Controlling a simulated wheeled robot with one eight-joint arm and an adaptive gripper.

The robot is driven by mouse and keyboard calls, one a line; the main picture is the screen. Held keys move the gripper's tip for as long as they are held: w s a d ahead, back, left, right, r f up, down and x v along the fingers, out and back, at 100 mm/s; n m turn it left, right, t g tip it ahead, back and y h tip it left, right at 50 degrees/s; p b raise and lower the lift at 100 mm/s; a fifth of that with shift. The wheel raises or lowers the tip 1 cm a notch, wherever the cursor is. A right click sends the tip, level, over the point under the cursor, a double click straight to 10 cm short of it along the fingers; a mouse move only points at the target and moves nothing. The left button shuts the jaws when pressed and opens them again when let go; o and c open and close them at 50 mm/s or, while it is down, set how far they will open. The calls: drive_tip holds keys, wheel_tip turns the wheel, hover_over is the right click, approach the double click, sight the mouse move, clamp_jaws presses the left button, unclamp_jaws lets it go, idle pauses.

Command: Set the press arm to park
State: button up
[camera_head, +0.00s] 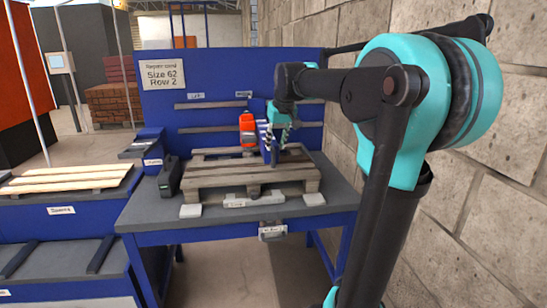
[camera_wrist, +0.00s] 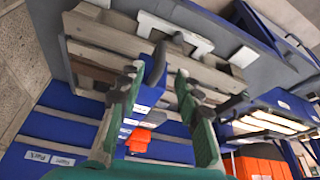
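A blue upright bar with a dark end, likely the press arm (camera_wrist: 151,88), rises over the wooden pallet (camera_wrist: 100,38). In the head view the bar (camera_head: 267,143) stands near the middle of the pallet (camera_head: 215,178), partly hidden by my gripper. My gripper (camera_wrist: 158,78) has its two fingers apart, one on each side of the bar. I see gaps beside the bar and cannot tell whether either finger touches it. In the head view my gripper (camera_head: 277,135) is above the pallet.
An orange-red device (camera_head: 248,130) stands behind the pallet. A blue slotted back panel (camera_head: 205,88) closes off the rear of the grey bench (camera_head: 142,205). A dark box (camera_head: 168,178) sits left of the pallet. A stone wall (camera_head: 465,200) bounds the right side.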

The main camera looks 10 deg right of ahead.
sight(274, 152)
drive_tip(key=x, duration=0.7)
drive_tip(key=shift+c, duration=0.2)
clamp_jaws()
